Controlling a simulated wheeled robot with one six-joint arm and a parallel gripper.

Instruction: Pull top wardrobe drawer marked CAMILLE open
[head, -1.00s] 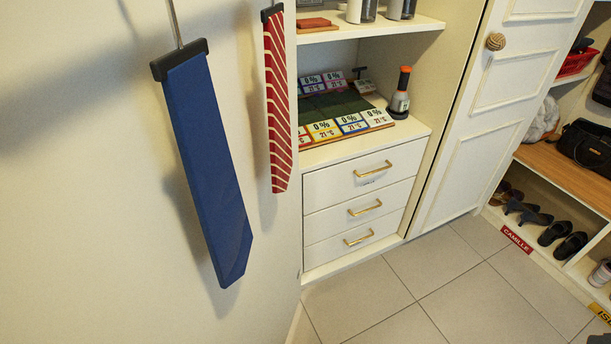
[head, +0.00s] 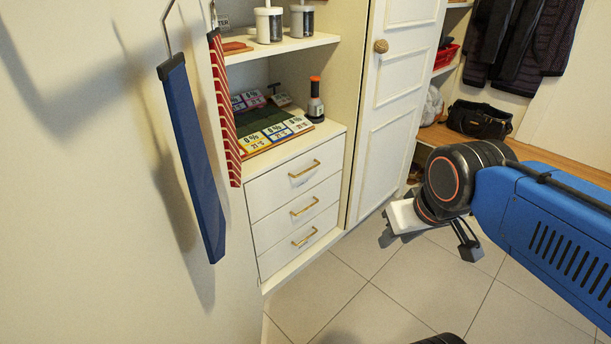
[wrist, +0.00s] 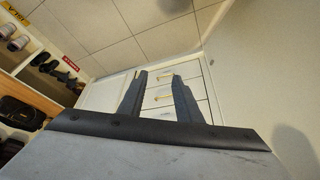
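The white drawer unit has three stacked drawers with gold bar handles. The top drawer (head: 270,190) is shut, flush with those below, with its gold handle (head: 304,169) across the front. I cannot read a name on it. My gripper (head: 430,243) is in front of and right of the unit, well apart from the drawers. In the wrist view my gripper (wrist: 158,74) has its two dark fingers spread and nothing between them. Drawer fronts and handles show beyond the fingers, which partly hide them.
A blue tie (head: 196,160) and a red striped tie (head: 224,110) hang at left. Tiled floor (head: 345,285) in front is clear.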

